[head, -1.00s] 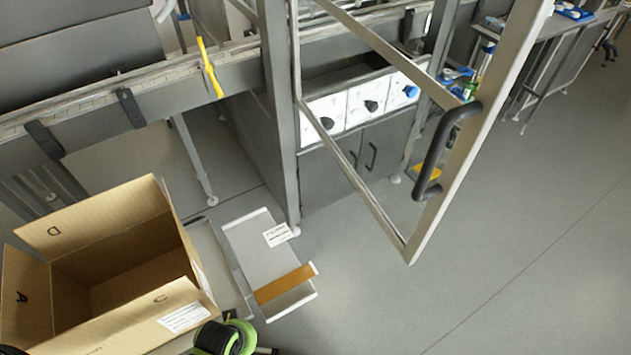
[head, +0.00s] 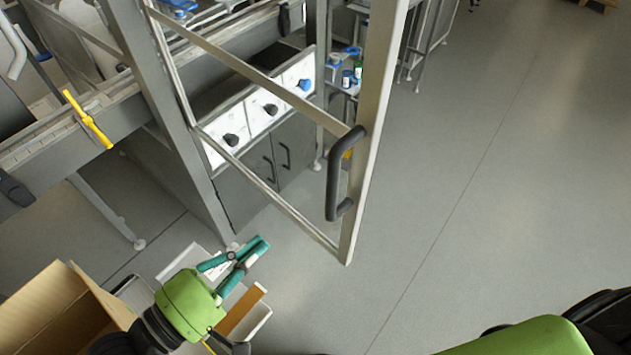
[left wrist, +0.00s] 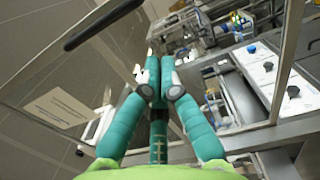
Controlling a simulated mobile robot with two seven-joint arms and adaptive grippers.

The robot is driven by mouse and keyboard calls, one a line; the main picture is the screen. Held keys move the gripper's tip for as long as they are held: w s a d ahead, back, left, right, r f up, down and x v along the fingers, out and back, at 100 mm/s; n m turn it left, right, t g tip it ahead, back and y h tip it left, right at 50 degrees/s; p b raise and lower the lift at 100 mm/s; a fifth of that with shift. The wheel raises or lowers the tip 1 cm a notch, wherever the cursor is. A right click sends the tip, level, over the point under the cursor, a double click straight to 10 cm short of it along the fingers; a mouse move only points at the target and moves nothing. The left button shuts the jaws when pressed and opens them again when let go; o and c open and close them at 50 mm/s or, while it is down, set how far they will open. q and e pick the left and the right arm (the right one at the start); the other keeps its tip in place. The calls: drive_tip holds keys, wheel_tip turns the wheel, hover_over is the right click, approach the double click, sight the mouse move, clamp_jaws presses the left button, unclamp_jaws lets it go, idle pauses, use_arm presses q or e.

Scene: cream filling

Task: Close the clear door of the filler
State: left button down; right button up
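The clear door (head: 346,236) of the filler stands swung open, a see-through panel in a pale metal frame, with a black bar handle (head: 340,172) on its outer post. In the left wrist view a dark bar, likely the handle (left wrist: 100,25), crosses the upper left. My left gripper (head: 236,256), green with teal fingers, is at the lower left of the head view, below and left of the door and apart from the handle. Its fingertips (left wrist: 159,66) look slightly apart, with nothing held between them. My right gripper is out of view.
An open cardboard box (head: 62,312) is at the bottom left, near a low tray (head: 258,322) beside my left gripper. The filler's cabinet with white panels and knobs (head: 262,112) is behind the door. Grey floor (head: 480,190) right of the door is clear.

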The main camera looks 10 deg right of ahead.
use_arm(q)
drive_tip(key=p, duration=0.5)
hover_over(320, 195)
drive_tip(key=s+a, duration=0.1)
drive_tip(key=s, duration=0.3)
drive_tip(key=shift+w, duration=0.15)
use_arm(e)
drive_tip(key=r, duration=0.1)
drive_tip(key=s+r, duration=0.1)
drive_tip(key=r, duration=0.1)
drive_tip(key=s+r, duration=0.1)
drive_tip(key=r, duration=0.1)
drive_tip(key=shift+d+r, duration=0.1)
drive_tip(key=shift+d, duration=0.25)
use_arm(q)
drive_tip(key=shift+w, duration=0.1)
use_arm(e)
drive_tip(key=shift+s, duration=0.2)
